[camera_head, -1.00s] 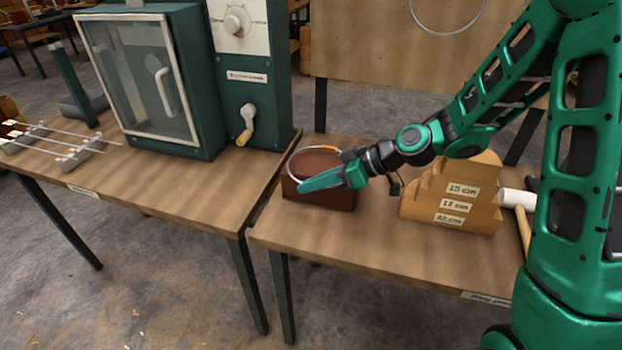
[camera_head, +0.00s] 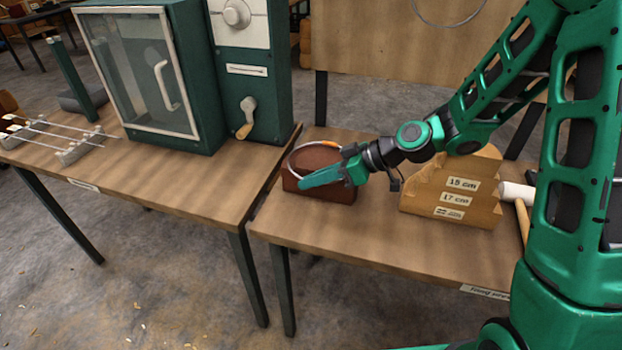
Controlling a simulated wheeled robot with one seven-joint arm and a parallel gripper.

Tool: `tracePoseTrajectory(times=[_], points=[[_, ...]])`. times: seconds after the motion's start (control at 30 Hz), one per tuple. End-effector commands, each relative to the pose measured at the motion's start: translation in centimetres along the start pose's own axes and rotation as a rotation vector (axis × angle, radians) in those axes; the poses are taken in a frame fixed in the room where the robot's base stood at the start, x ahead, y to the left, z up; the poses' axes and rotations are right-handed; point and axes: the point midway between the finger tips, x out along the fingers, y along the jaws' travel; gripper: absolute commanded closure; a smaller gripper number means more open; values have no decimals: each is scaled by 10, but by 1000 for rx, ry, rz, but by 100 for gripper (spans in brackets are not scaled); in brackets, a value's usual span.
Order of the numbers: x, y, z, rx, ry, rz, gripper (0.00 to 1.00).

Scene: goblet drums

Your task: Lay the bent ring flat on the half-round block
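The half-round block (camera_head: 320,192) is reddish brown and stands near the left end of the right-hand table. The bent ring (camera_head: 290,166) is a thin pale hoop with an orange stretch (camera_head: 328,143) at its far side. It shows along the left and far edges of the block's top; whether it touches the block is unclear. My gripper (camera_head: 304,184) reaches in from the right across the block's near upper edge. Its green fingertips are at the ring's near left part and hide the near side of the ring. The gap between the fingers cannot be made out.
A stepped wooden gauge (camera_head: 452,192) with size labels stands right of the block, under my arm. A green cabinet (camera_head: 150,85) and crank machine (camera_head: 250,75) stand on the left table. The right table's front is clear.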

Motion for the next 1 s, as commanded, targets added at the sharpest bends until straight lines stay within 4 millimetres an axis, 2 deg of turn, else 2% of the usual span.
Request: tracePoseTrajectory(times=[0.6, 0.7, 1.0], points=[[5, 3, 8, 0, 1, 1, 100], [5, 3, 8, -1, 1, 1, 77], [5, 3, 8, 0, 1, 1, 77]])
